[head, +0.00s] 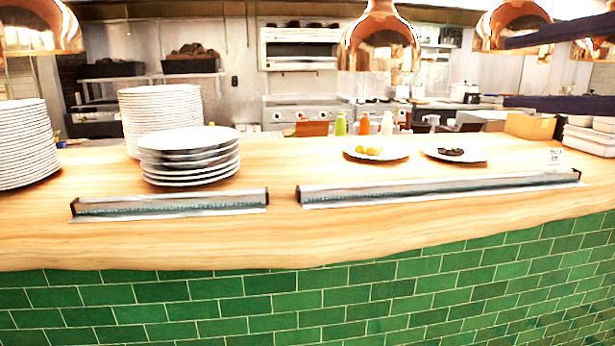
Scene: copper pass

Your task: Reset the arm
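My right gripper (505,71) comes in from the right edge at the upper right of the head view. Its two dark fingers are spread wide apart, one above the other, with nothing between them. They are in front of the copper lamps and above the right end of the wooden counter (300,240), touching nothing that I can see. My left gripper is not in view.
The counter holds a short plate stack (190,160), taller stacks at the left (22,145) and behind (160,115), two plates of food (375,156) (453,156), and two low rails (170,205) (440,188). Copper lamps (380,40) hang above. The front edge is clear.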

